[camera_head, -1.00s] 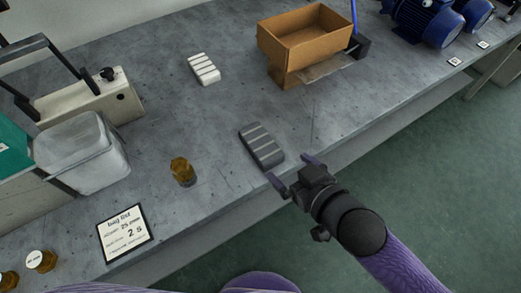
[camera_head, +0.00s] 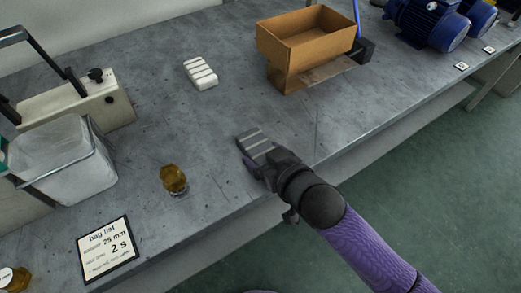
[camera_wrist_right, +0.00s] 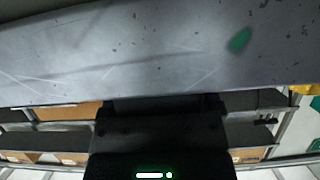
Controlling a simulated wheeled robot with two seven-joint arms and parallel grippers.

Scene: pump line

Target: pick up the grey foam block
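The grey foam block (camera_head: 257,142) lies on the grey workbench in the head view, with pale stripes across its top. My right gripper (camera_head: 262,162) is at the block's near end and covers that part. One finger shows along the block's left side; the other is hidden, so I cannot tell whether the gripper grips the block. In the right wrist view, the dark gripper body shows at the bottom, but I cannot make out the block. My left gripper is not in view.
A white ribbed block (camera_head: 201,73) lies farther back. A cardboard box (camera_head: 283,68) stands behind the grey block. An amber jar (camera_head: 174,180), a sign (camera_head: 107,249) and a clear bin (camera_head: 67,165) are to the left. The bench between the blocks is clear.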

